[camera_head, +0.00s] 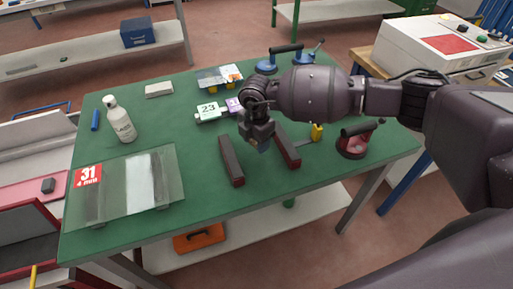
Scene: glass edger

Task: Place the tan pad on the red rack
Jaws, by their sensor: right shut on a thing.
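A pale, greyish-tan flat block (159,89) lies near the back left of the green table; it is the only tan-looking pad I can make out. The red rack shows as two dark-topped bars with red sides, a left bar (231,160) and a right bar (286,146), with a gap between them. My right gripper (260,143) points down above the gap, near the right bar. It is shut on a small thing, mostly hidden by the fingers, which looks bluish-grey. I cannot tell whether that thing touches the rack. My left gripper is out of view.
A glass sheet (145,210) with a red 31 label and a white bottle (119,119) are on the left. Small numbered boxes (208,113) and blue suction lifters (268,66) stand behind. A red suction lifter (353,143) is at the right. The front middle is clear.

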